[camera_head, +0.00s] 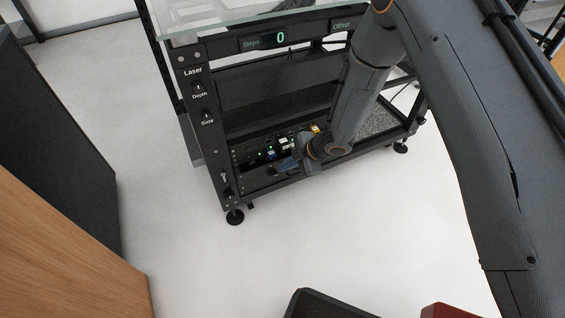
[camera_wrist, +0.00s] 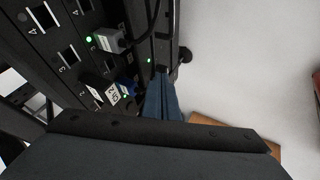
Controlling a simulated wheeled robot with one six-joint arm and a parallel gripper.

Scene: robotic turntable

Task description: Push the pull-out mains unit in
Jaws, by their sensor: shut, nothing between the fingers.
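The mains unit (camera_head: 252,159) is a black socket panel low in the turntable frame, with plugs and small green lights. In the wrist view the mains unit (camera_wrist: 64,32) shows numbered square sockets, a grey plug (camera_wrist: 108,40) with a cable, and a white-labelled plug (camera_wrist: 113,94). My gripper (camera_head: 285,165) is at the unit's front edge, beside the plugs. In the wrist view its bluish fingers (camera_wrist: 163,98) are together and empty, close to the black front strip. I cannot tell whether they touch it. My wrist hides the unit's right part, and how far it sticks out is unclear.
The black turntable frame (camera_head: 198,112) stands on levelling feet, with a glass top and a display reading 0. A dark cabinet with a wooden side (camera_head: 60,245) stands at left. The white floor (camera_head: 190,262) before the frame is clear.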

